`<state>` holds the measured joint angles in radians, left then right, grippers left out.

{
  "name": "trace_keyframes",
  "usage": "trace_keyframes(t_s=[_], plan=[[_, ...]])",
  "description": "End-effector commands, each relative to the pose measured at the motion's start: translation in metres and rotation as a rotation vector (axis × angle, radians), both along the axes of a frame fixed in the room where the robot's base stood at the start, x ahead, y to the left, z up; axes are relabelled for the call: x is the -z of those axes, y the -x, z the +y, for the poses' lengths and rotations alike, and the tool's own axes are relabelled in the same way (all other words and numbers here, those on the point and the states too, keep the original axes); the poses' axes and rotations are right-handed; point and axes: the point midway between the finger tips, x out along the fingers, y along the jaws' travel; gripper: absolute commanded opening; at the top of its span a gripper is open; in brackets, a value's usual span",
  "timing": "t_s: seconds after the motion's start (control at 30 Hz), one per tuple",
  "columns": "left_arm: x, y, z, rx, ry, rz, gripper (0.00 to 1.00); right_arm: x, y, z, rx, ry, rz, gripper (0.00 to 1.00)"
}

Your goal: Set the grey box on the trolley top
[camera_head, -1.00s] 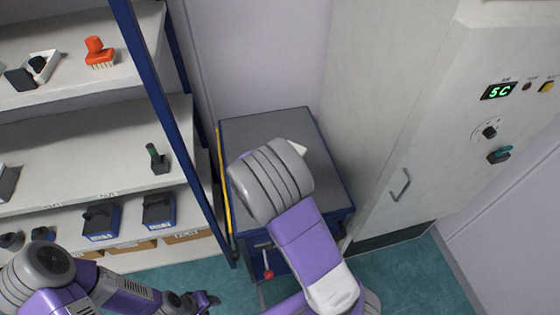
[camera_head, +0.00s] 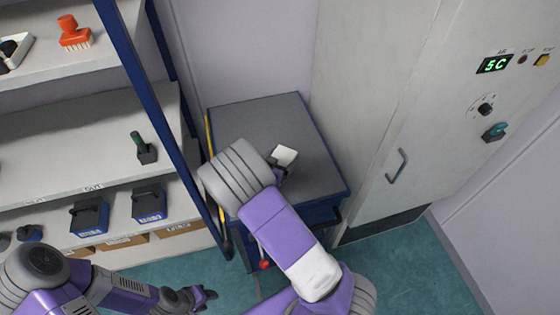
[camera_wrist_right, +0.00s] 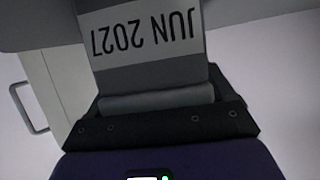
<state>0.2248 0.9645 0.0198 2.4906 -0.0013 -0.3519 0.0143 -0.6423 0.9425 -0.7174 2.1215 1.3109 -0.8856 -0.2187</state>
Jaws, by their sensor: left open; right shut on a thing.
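The trolley (camera_head: 262,112) has a dark grey top with blue sides and stands between the shelf rack and the tall cabinet. My right gripper (camera_head: 282,172) is over the trolley top, partly hidden by my forearm. It is shut on the grey box (camera_head: 286,155), whose pale face shows past my wrist. In the right wrist view the box (camera_wrist_right: 150,74) sits between the dark jaws, with a white label reading "JUN 2027" upside down. I cannot tell whether the box touches the trolley top. My left gripper (camera_head: 200,296) is open and empty, low over the floor.
A shelf rack (camera_head: 150,95) on the left holds an orange brush (camera_head: 73,33), a green-handled tool (camera_head: 143,148) and dark blue boxes (camera_head: 149,203). A grey cabinet (camera_head: 375,90) with a handle stands close right of the trolley. The visible trolley top around the box is bare.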

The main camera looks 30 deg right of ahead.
Motion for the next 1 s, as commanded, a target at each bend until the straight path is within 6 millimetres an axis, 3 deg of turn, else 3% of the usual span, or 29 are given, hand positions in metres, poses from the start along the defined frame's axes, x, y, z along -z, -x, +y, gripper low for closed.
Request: trace_keyframes(t_s=[0.1, 0.13, 0.23, 0.57, 1.0], plan=[[0.002, 0.0, 0.0, 0.0, 0.0, 0.0, 0.43, 0.003, 0.0, 0.0, 0.0, 0.002, -0.002, 0.29], [0.002, 0.0, 0.0, 0.0, 0.0, 0.0, 0.43, 0.004, 0.0, 0.0, 0.0, 0.0, 0.0, 0.83], [0.001, 0.0, 0.0, 0.0, 0.0, 0.0, 0.43, 0.003, 0.0, 0.0, 0.0, 0.0, 0.0, 0.99], [-0.002, 0.0, 0.0, 0.0, 0.0, 0.0, 0.43, -0.002, 0.001, 0.002, -0.002, -0.001, 0.001, 1.0], [-0.022, 0.0, 0.0, 0.0, 0.0, 0.0, 0.43, -0.036, 0.042, 0.07, -0.004, -0.002, -0.001, 1.0]])
